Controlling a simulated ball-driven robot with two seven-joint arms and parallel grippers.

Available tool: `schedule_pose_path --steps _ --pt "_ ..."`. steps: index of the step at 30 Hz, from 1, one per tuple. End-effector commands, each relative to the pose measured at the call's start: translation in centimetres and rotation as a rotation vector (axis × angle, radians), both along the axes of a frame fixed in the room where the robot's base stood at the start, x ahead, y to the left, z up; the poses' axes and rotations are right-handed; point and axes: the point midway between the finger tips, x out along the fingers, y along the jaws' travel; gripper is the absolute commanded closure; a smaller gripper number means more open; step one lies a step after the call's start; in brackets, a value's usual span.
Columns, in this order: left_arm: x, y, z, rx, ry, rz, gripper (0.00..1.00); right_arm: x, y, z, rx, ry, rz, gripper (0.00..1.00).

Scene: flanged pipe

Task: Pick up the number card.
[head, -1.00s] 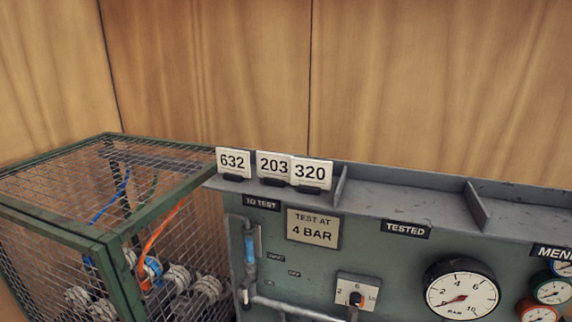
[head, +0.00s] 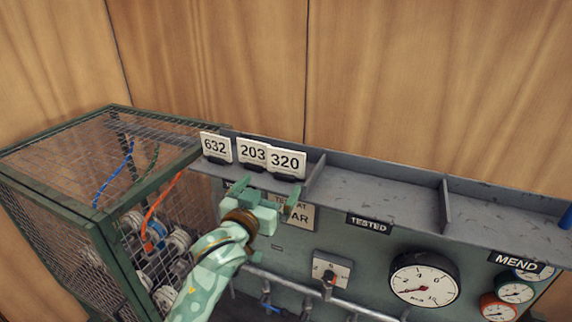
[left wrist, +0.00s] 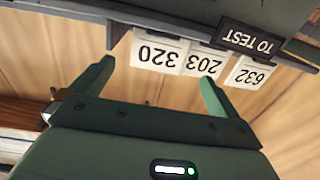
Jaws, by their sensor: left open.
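Three white number cards stand in a row on the left part of the grey shelf: card 632 (head: 215,147), card 203 (head: 252,153) and card 320 (head: 286,161). Each has a black foot. In the left wrist view they show upside down: 320 (left wrist: 158,54), 203 (left wrist: 203,63) and 632 (left wrist: 250,73). My left gripper (head: 272,188) is open and empty, just below and in front of the cards, covering part of the panel's labels. In the left wrist view card 320 lies between and beyond its fingertips (left wrist: 156,72). My right gripper is not in view.
The grey shelf (head: 385,192) has upright dividers; its "TESTED" bay looks empty. A green wire-mesh cage (head: 112,205) stands at the left. The panel below carries a dial gauge (head: 424,280), a switch (head: 331,272) and pipes. A wooden wall (head: 400,80) rises behind.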

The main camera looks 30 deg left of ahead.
Motion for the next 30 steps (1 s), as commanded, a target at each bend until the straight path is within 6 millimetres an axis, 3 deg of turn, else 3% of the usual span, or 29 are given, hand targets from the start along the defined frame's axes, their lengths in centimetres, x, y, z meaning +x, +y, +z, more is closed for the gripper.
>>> schedule_pose_path --steps 3,8,16,25,26,29,30 --pt "2.0 0.1 0.1 -0.001 -0.001 -0.001 0.0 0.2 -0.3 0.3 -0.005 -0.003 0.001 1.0" --pt "3.2 0.2 0.0 0.001 0.0 0.0 0.0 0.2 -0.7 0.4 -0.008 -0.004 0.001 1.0" --pt "7.3 0.6 0.0 0.002 0.0 0.0 0.0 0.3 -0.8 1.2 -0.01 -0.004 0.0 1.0" --pt "8.1 0.7 -0.2 0.001 0.0 -0.001 0.0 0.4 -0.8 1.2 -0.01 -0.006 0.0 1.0" --pt "8.1 0.7 -0.2 0.001 0.0 -0.001 0.03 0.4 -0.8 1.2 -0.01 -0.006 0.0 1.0" --pt "8.1 0.7 -0.2 0.001 0.0 -0.001 0.31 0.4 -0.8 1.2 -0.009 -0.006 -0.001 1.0" --pt "8.1 0.7 -0.2 0.001 0.0 -0.001 0.32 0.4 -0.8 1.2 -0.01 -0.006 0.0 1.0"
